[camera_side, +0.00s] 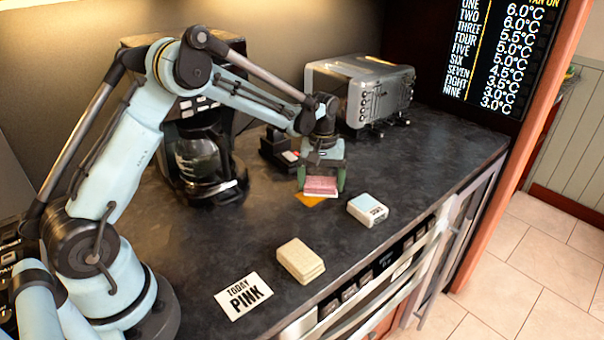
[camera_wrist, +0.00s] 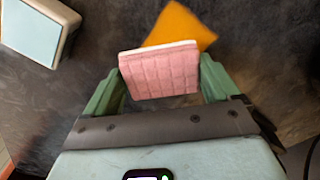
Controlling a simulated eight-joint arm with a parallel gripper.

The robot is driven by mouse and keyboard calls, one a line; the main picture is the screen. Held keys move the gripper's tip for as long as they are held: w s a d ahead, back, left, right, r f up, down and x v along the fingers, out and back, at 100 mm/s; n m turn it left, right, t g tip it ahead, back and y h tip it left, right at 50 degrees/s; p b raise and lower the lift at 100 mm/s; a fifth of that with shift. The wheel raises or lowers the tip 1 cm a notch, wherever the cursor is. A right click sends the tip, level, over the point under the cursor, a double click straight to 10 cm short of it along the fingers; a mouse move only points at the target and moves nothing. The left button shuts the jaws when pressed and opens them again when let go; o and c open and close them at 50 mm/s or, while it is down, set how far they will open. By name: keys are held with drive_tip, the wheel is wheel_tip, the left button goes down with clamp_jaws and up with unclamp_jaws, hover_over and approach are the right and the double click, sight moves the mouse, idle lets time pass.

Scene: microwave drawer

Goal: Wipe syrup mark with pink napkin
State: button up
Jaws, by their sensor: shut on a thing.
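The pink napkin (camera_side: 320,188) is a quilted, folded block held between the green fingers of my gripper (camera_side: 321,178), which is shut on it. In the wrist view the pink napkin (camera_wrist: 160,73) sits between both fingers. The orange syrup mark (camera_side: 309,200) lies on the dark counter below and around the napkin, partly hidden by it. In the wrist view the orange mark (camera_wrist: 182,24) shows beyond the napkin's far edge. I cannot tell whether the napkin touches the counter.
A light blue and white folded block (camera_side: 367,210) and a beige one (camera_side: 300,261) lie toward the counter's front edge. A card reading "TODAY PINK" (camera_side: 244,297) lies nearby. A coffee maker (camera_side: 205,160) and a silver toaster (camera_side: 360,90) stand behind.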

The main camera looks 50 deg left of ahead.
sight(301, 202)
drive_tip(key=shift+w+f, duration=0.1)
drive_tip(key=shift+w, duration=0.75)
drive_tip(key=shift+s, duration=4.1)
wheel_tip(301, 202, up, 8)
drive_tip(key=shift+w, duration=0.1)
